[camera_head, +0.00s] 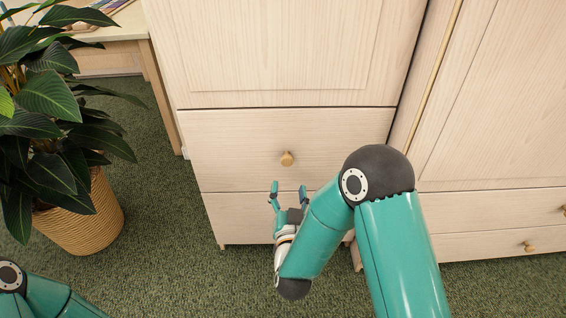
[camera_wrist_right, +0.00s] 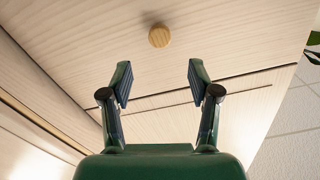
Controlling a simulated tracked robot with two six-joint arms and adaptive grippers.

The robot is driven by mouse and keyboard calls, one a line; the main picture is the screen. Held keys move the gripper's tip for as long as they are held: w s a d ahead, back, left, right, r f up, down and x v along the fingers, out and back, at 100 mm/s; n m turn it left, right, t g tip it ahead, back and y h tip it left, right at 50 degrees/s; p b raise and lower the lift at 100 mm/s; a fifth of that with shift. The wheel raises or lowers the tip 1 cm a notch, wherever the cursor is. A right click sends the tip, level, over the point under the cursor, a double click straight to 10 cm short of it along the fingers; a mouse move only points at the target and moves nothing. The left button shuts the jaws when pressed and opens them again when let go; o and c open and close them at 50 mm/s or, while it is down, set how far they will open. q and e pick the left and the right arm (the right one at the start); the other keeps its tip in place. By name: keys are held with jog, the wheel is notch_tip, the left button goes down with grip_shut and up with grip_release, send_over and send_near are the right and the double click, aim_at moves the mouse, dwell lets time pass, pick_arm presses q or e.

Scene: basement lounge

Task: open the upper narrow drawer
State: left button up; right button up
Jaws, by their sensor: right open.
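The upper narrow drawer (camera_head: 230,145) is a pale wood front in the middle cabinet and looks shut. Its round wooden knob (camera_head: 287,158) sits at the middle of the front and is in plain view. My right gripper (camera_head: 289,193) is open and empty, its fingers pointing up towards the knob from just below it in the head view. In the right wrist view the knob (camera_wrist_right: 159,36) lies beyond and between the spread fingertips of the right gripper (camera_wrist_right: 159,76), apart from both. My left gripper is out of view.
A lower drawer (camera_head: 235,218) sits beneath, partly hidden by my right arm. A tall door (camera_head: 270,50) is above. A wardrobe with wide drawers (camera_head: 490,208) stands to the right. A potted plant (camera_head: 85,215) and a desk (camera_head: 110,32) are left, with open green carpet between.

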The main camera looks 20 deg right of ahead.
aim_at(287, 163)
jog(key=b+x, duration=0.1)
jog(key=x, duration=1)
jog(key=shift+w+d, duration=0.1)
jog(key=shift+w, duration=0.2)
